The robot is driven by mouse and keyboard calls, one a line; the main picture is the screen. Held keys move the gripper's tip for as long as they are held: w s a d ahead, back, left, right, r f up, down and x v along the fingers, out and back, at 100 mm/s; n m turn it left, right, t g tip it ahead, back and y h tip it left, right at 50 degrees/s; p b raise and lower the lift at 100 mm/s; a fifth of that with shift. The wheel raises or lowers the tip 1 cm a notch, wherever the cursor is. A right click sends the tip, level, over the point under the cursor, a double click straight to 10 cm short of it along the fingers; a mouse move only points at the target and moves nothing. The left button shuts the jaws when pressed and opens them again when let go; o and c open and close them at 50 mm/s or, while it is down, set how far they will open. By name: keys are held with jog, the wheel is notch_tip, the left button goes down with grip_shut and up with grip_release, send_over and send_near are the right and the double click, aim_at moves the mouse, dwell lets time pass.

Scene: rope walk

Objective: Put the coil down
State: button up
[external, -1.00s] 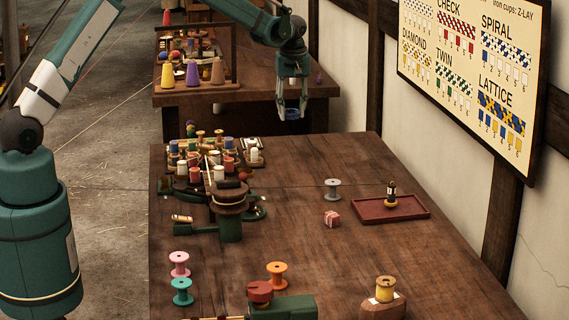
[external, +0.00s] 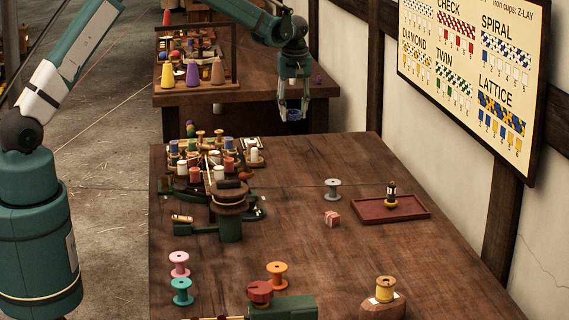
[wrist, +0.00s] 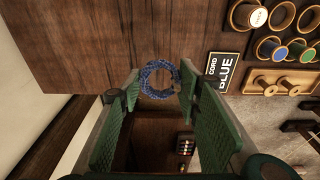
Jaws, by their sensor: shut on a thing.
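My gripper (external: 292,108) hangs beyond the far edge of the near table in the external view, in front of the far bench. It is shut on a blue coil (external: 294,116), held at the fingertips. In the wrist view the blue coil (wrist: 147,88) is a small ring of speckled blue cord between the tips of my gripper (wrist: 157,84). There the coil overlaps the table's edge, and it is held in the air. A dark label reading "CORD BLUE" (wrist: 222,72) lies on the table to the coil's right.
In the external view a rope machine (external: 230,210) and crowded bobbins fill the near table's left side. A grey spool (external: 332,188) and a red tray (external: 405,208) stand right. The table's far right is bare.

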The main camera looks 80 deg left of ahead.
jog(key=w+d+m, duration=0.3)
jog(key=w+d, duration=0.1)
jog(key=d, duration=1.2)
jog(key=w+d+m, duration=0.2)
jog(key=w+d, duration=0.2)
jog(key=d, duration=1.2)
jog(key=w+d+m, duration=0.3)
jog(key=w+d, duration=0.1)
jog(key=d, duration=1.2)
jog(key=m+t+h, duration=0.1)
jog(key=m, duration=0.6)
send_over(366, 289)
jog(key=shift+s+r, duration=0.15)
jog(key=shift+s, duration=0.05)
jog(key=shift+f, duration=3.15)
jog(key=shift+f, duration=1.85)
